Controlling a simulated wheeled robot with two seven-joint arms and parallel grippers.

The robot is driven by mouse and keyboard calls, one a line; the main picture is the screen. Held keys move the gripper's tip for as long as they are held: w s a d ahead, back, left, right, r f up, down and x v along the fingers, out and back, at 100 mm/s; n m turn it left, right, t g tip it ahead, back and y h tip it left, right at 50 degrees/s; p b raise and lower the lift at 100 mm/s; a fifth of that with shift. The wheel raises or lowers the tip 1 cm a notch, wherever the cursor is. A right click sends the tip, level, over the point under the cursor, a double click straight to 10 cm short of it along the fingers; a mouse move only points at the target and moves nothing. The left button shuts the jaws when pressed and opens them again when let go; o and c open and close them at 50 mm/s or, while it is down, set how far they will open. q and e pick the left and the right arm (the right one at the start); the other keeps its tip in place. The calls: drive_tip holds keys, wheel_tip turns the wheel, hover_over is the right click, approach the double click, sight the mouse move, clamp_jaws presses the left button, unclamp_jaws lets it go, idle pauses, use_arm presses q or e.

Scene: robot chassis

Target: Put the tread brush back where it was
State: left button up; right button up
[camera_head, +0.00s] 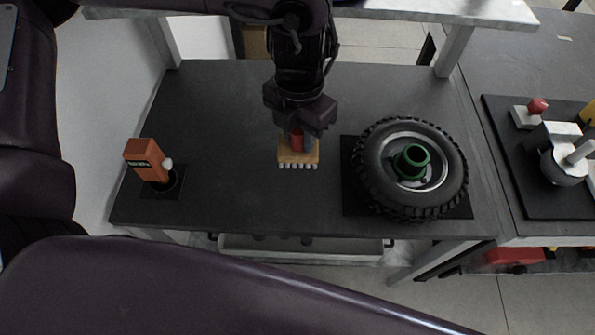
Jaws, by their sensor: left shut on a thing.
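The tread brush (298,155) has a tan block, white bristles along its lower edge and a red handle. My left gripper (297,128) is shut on the red handle, over the middle of the dark table (235,110). The bristles point towards the table's front edge. I cannot tell whether the brush touches the table. My right gripper is not visible.
A knobbly tyre (372,185) with a green hub ring (411,160) lies on a black mat (354,205) to the right. An orange device (147,158) stands on a small dark pad at the left. A shelf (420,12) runs above the back.

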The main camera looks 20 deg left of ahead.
use_arm(q)
wheel_tip(320, 180, down, 12)
drive_tip(key=shift+s+d+r+b, duration=0.1)
drive_tip(key=shift+r+b, duration=0.1)
drive_tip(key=shift+b, duration=0.5)
drive_tip(key=shift+f, duration=0.35)
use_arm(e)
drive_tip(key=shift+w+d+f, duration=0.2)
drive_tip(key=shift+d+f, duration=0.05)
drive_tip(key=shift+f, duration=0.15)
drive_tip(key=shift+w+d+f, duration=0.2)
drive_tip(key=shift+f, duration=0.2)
use_arm(q)
drive_tip(key=shift+f, duration=0.1)
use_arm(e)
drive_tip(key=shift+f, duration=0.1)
use_arm(q)
drive_tip(key=shift+f, duration=0.15)
drive_tip(key=o, duration=1)
drive_tip(key=shift+o, duration=0.2)
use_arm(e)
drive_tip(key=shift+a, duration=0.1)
